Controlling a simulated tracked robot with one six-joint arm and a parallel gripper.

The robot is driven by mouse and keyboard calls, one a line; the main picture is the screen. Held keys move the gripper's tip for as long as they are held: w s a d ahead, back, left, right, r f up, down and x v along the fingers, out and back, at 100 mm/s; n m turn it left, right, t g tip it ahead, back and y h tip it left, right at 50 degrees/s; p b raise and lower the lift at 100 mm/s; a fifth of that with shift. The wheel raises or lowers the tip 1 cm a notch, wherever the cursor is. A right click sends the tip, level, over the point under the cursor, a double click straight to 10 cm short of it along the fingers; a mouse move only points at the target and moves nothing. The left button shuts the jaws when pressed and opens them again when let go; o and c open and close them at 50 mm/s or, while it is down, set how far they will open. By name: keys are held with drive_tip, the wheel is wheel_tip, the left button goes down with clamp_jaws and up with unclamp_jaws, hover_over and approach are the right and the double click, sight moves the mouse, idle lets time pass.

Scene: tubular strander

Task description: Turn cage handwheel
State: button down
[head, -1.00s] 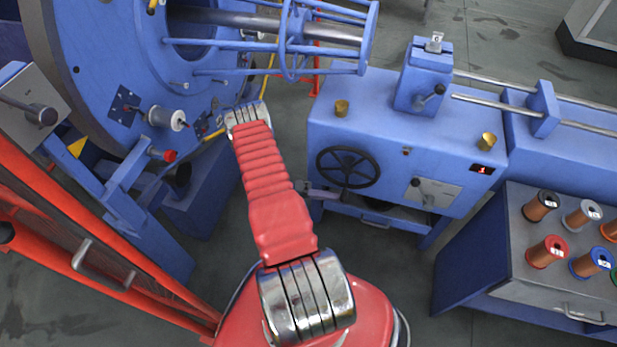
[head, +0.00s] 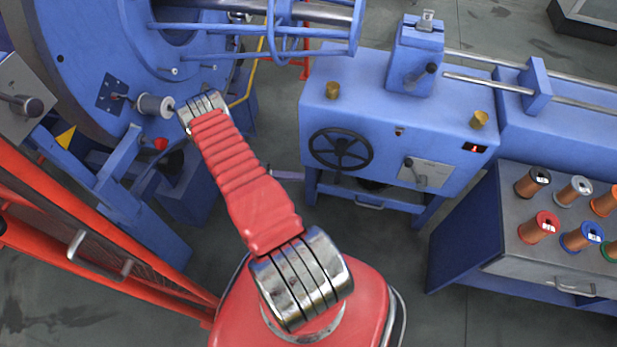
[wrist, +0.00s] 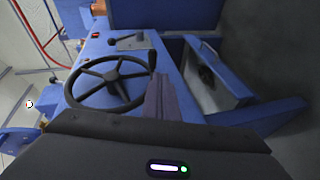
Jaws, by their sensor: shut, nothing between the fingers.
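The black spoked handwheel (head: 340,149) is on the front face of the blue machine cabinet (head: 385,125). In the wrist view the handwheel (wrist: 110,78) is left of centre, with a short dark knob standing at its right rim. My gripper (head: 288,174) shows in the head view as a small grey piece right of my red arm, left of and lower than the wheel, apart from it. In the wrist view my gripper's shut fingers (wrist: 161,92) are empty and overlap the wheel's lower right in the picture. Whether they touch it cannot be told there.
A lever on a plate (head: 425,173) is right of the wheel. A grey-topped bench with several spools (head: 540,227) stands at the right. The large blue drum (head: 85,60) and an orange-red guard (head: 100,235) are at the left. Floor below the cabinet is open.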

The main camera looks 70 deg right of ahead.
drive_tip(key=shift+v, duration=1.65)
drive_tip(key=shift+s, duration=0.1)
